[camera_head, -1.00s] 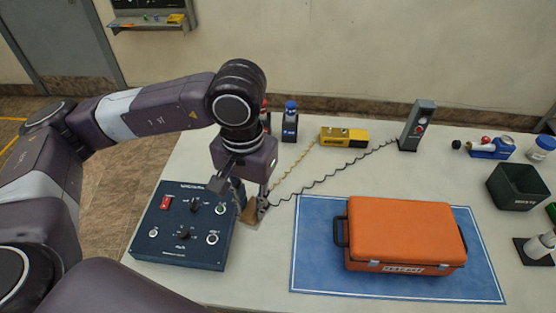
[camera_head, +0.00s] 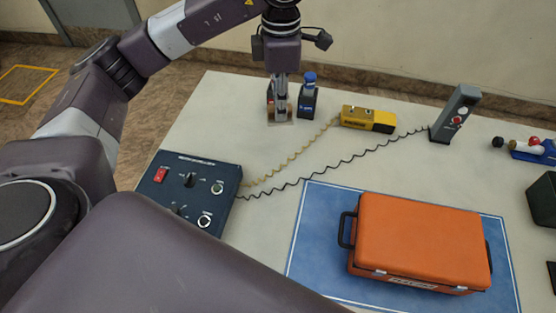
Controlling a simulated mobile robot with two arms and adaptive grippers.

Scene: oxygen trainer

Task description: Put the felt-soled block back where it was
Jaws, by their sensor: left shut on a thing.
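My left gripper (camera_head: 281,108) is at the far left part of the table, pointing down. It is shut on a small tan-brown block (camera_head: 289,115), taken to be the felt-soled block. The fingers cover much of the block, and its sole is hidden. The block is low, at or just above the tabletop; I cannot tell whether it touches. It is just left of a blue-capped bottle in a dark holder (camera_head: 308,97). My right gripper is not in view.
A dark control box (camera_head: 225,178) sits at the left edge, with coiled cords running toward a yellow device (camera_head: 368,118) and a grey upright unit (camera_head: 456,113). An orange case (camera_head: 420,240) stands on a blue mat (camera_head: 308,230). The table between is clear except for the cords.

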